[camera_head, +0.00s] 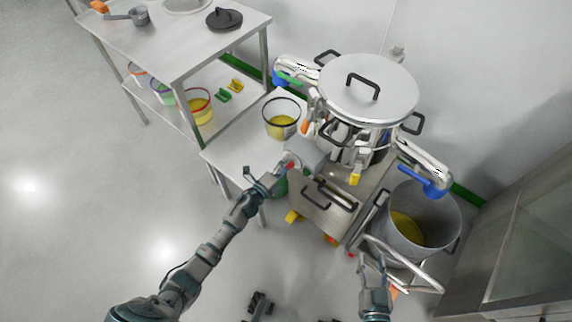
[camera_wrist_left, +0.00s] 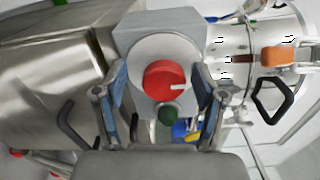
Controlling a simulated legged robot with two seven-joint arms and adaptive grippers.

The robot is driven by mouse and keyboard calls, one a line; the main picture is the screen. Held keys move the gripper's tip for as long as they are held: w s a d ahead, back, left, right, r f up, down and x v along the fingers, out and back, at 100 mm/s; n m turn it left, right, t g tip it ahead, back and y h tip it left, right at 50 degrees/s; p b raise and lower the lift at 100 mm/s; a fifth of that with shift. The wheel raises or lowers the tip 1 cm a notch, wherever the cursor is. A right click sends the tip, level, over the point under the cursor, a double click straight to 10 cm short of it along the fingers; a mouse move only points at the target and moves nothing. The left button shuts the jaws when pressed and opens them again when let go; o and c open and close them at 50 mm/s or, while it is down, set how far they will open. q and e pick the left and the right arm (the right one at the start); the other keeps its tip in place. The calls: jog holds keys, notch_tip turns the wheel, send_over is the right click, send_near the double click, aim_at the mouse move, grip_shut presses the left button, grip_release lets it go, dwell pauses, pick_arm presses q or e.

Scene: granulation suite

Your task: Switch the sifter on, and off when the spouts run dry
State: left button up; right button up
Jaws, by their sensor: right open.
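The sifter (camera_head: 345,110) stands at the back right, with a round steel lid on top. A red knob (camera_wrist_left: 165,82) with a white mark pointing right sits on a round pale plate on its grey control box (camera_head: 305,158). A green button (camera_wrist_left: 168,115) is below the knob. My left gripper (camera_head: 282,170) is open in front of the box, its fingers on either side of the knob with gaps. One blue-ended spout (camera_head: 283,77) points left, another (camera_head: 436,187) right. I cannot tell whether powder is falling. My right gripper (camera_head: 373,262) is open and empty at the lower right.
A clear bucket (camera_head: 270,103) with yellow powder stands on the low table below the left spout. A steel drum (camera_head: 446,240) with yellow powder stands below the right spout. A shelved table (camera_head: 170,45) is at upper left. Open floor lies at left.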

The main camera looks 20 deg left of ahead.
pick_arm(q)
jog(key=shift+s, duration=0.15)
jog(key=v, duration=1.1)
jog(key=shift+s+a, duration=0.2)
jog(key=shift+s, duration=0.15)
jog(key=shift+d, duration=0.1)
